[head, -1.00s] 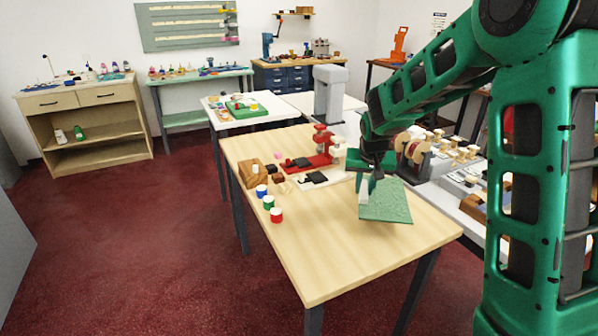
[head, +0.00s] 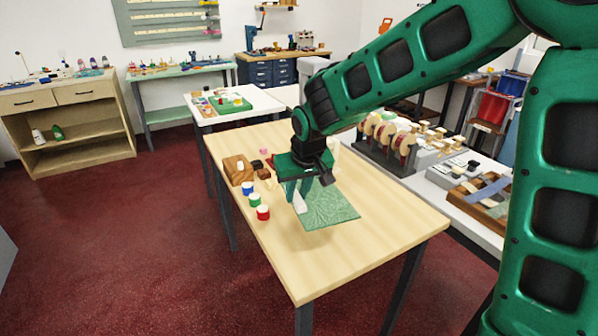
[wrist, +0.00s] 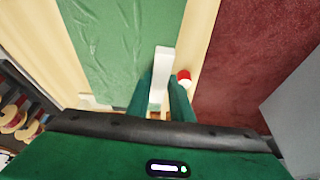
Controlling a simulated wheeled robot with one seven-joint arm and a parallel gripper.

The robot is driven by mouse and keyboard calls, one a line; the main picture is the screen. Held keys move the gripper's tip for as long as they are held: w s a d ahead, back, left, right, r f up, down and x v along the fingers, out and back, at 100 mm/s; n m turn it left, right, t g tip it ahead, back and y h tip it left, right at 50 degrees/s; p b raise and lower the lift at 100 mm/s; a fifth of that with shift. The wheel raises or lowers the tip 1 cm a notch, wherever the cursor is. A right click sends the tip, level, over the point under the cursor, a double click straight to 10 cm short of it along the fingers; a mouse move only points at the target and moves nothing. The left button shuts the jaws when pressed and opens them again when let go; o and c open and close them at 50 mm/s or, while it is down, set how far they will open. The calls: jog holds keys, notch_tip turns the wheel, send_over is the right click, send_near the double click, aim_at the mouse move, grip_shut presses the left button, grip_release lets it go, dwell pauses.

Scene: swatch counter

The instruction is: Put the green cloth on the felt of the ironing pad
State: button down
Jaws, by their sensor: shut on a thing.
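The green cloth (head: 332,207) is a flat, creased square with a white strip (head: 300,203) at its left edge. My gripper (head: 297,190) is shut on that white strip, and the cloth extends to the right of the fingers over the wooden table. In the wrist view the cloth (wrist: 125,40) fills the upper left, and the white strip (wrist: 161,62) stands between my fingertips (wrist: 160,85). I cannot tell how far the cloth is above the table. I cannot make out the ironing pad or its felt; my arm and gripper hide part of the table behind.
Blue, green and red-sided pots (head: 263,212) stand left of my gripper, near the wooden table's (head: 345,255) left edge. A wooden block (head: 238,170) stands behind them. A spool rack (head: 385,150) is at the right. The table's front part is bare.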

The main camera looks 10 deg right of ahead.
aim_at(310, 194)
jog(key=s+a+n, duration=0.2)
jog(key=s+a, duration=0.1)
jog(key=a, duration=0.1)
jog(key=shift+y, duration=0.3)
jog(key=w+d+f, duration=0.4)
jog(key=w+d, duration=0.1)
jog(key=w+d+f, duration=0.2)
jog(key=d, duration=0.1)
jog(key=shift+w+f, duration=0.1)
jog(key=shift+w, duration=0.1)
jog(key=shift+f, duration=2.05)
jog(key=c, duration=1.6)
grip_release()
jog(key=shift+o, duration=0.2)
jog(key=v, duration=1.2)
jog(key=shift+w+r, duration=0.1)
